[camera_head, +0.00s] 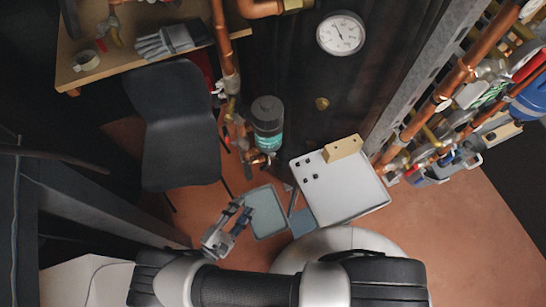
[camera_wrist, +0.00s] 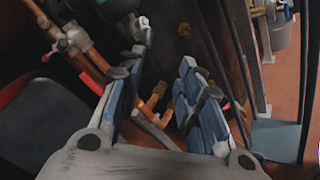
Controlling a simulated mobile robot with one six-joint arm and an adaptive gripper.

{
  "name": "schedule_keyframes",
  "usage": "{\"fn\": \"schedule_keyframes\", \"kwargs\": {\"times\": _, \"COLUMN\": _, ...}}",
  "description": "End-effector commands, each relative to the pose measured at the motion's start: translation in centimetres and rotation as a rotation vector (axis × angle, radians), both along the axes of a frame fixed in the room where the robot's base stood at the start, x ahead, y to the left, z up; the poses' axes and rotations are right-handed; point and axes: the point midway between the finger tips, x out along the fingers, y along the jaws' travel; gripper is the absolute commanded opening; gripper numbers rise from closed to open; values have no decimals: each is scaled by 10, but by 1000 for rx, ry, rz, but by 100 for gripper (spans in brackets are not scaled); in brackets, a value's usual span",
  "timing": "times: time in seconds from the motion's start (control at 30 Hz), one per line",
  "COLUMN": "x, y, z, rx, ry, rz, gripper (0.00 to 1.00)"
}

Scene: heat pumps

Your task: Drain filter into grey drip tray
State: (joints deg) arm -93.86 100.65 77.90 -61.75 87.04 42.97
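The filter (camera_head: 268,125) is an upright canister with a black cap and a teal body, fixed to copper pipework. The grey drip tray (camera_head: 266,213) is a shallow, rounded rectangular tray below and in front of the filter. My gripper (camera_head: 241,211) appears at the tray's left edge in the head view; I cannot tell its height above it. In the wrist view my gripper (camera_wrist: 160,65) has its two blue-padded fingers wide apart, with nothing held. Copper and brass fittings (camera_wrist: 158,104) show beyond the gap between the fingers. The filter's lower fittings are partly hidden in the head view.
A white platform (camera_head: 345,195) with a tan block (camera_head: 343,149) stands right of the tray. A dark chair (camera_head: 178,125) stands left, near a wooden bench (camera_head: 100,65) with gloves (camera_head: 165,40). Copper pipework (camera_head: 450,85) lines the right. Floor at lower right (camera_head: 455,230) is clear.

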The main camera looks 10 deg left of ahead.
Motion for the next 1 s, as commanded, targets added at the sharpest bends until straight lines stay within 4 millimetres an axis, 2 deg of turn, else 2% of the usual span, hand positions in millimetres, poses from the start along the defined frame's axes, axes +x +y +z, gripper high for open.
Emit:
{"fn": "schedule_keyframes", "kwargs": {"times": 0.13, "x": -2, "y": 7, "z": 3, "rx": -21, "ry": -59, "rz": 83, "gripper": 33}}
{"fn": "schedule_keyframes", "kwargs": {"times": 0.27, "x": 9, "y": 4, "z": 4, "rx": -22, "ry": -64, "rz": 85, "gripper": 33}}
{"fn": "schedule_keyframes", "kwargs": {"times": 0.8, "x": 116, "y": -35, "z": 3, "rx": -21, "ry": -60, "rz": 76, "gripper": 33}}
{"fn": "schedule_keyframes", "kwargs": {"times": 1.0, "x": 146, "y": -46, "z": 3, "rx": -21, "ry": -60, "rz": 79, "gripper": 33}}
